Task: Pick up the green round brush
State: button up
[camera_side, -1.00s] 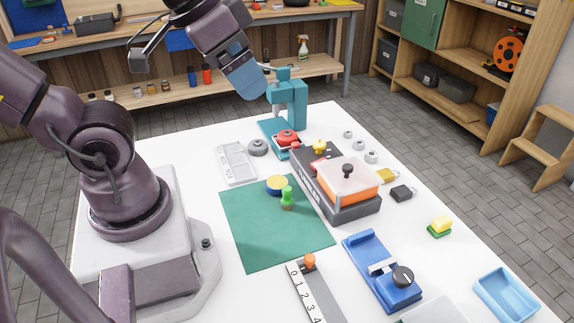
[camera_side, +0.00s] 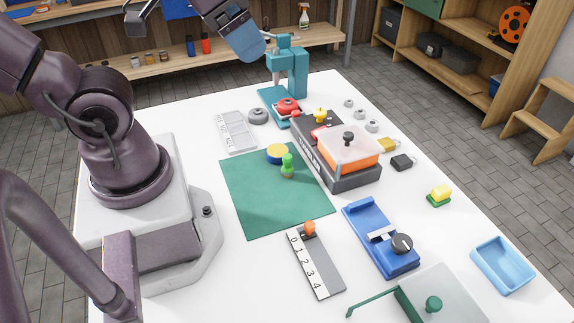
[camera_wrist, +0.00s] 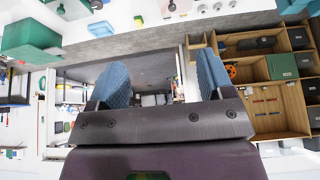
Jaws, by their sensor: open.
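The green round brush (camera_side: 287,167) appears to be the small bright green piece with a rounded knob top. It stands upright on the dark green mat (camera_side: 255,205), beside a yellow-topped blue round piece (camera_side: 277,154). My gripper (camera_side: 252,58) is high at the top of the side view, well above and behind the bench and far from the brush. In the wrist view my gripper (camera_wrist: 163,78) has its two blue fingers wide apart with nothing between them. I cannot make out the brush in the wrist view.
A teal press (camera_side: 292,75), a dark case with a clear-lidded orange box (camera_side: 348,152), a blue clamp-like tool (camera_side: 380,240), a numbered rack (camera_side: 318,265) and a light blue tray (camera_side: 505,265) surround the mat.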

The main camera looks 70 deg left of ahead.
jog(key=shift+c, duration=1.4)
